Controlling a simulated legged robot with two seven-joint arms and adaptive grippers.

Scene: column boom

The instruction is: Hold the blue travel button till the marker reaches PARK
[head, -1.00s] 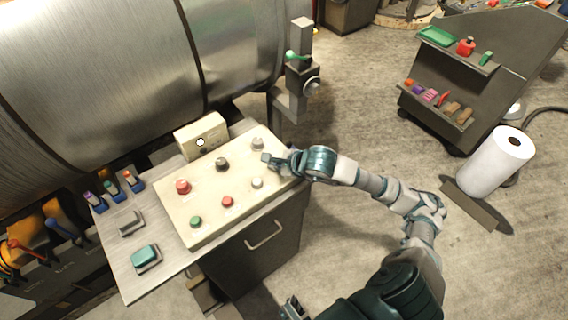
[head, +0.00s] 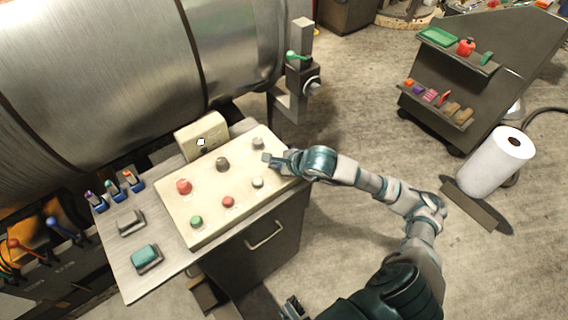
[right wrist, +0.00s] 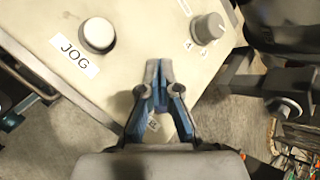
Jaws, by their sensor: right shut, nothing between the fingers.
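My right gripper (head: 268,159) is shut and empty, its fingertips low over the right part of the cream control panel (head: 208,232). In the right wrist view the closed fingers (right wrist: 158,68) point at the panel between a white JOG button (right wrist: 97,35) and a grey knob (right wrist: 207,28). I see no blue button; one may be hidden under the fingers, and I cannot tell whether they touch anything. A small box (head: 187,144) behind the panel carries a white spot (head: 201,142); I cannot read any PARK marking.
The panel also has red (head: 183,187), green (head: 196,221) and other buttons and a black knob (head: 222,163). A teal rocker (head: 145,256) sits on the bench at left. A large metal cylinder (head: 100,60) stands behind. A tool cart (head: 480,70) and paper roll (head: 495,165) are at right.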

